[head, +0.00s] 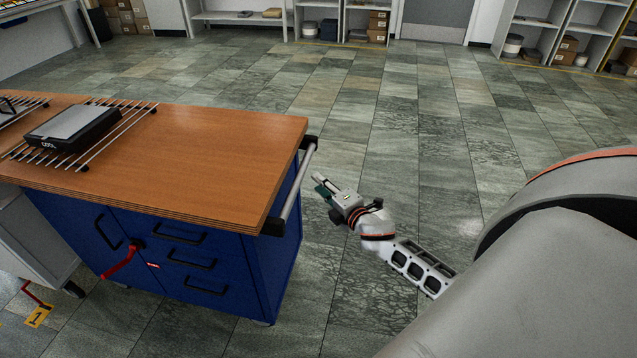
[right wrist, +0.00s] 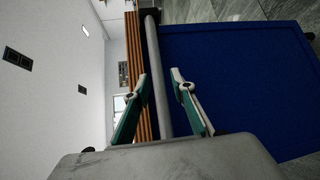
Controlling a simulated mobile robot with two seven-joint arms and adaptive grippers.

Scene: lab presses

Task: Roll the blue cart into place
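The blue cart (head: 235,255) stands at the left in the head view, with a wooden top (head: 210,150) and drawers on its front. A grey bar handle (head: 298,182) on black brackets runs along its right end. My right gripper (head: 319,185) is just right of this handle, with a small gap between them. In the right wrist view its two green-backed fingers (right wrist: 159,76) are spread, one on each side of the bar handle (right wrist: 155,60). The bar lines up between them, and no contact shows. The cart's blue end panel (right wrist: 235,85) is behind. My left gripper is not in view.
A black device (head: 72,127) sits on a metal rack on the cart top. A light grey cabinet (head: 35,240) stands close at its left, near a yellow floor marker (head: 38,316) numbered 1. Tiled floor right of and behind the cart is clear up to shelves (head: 320,22).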

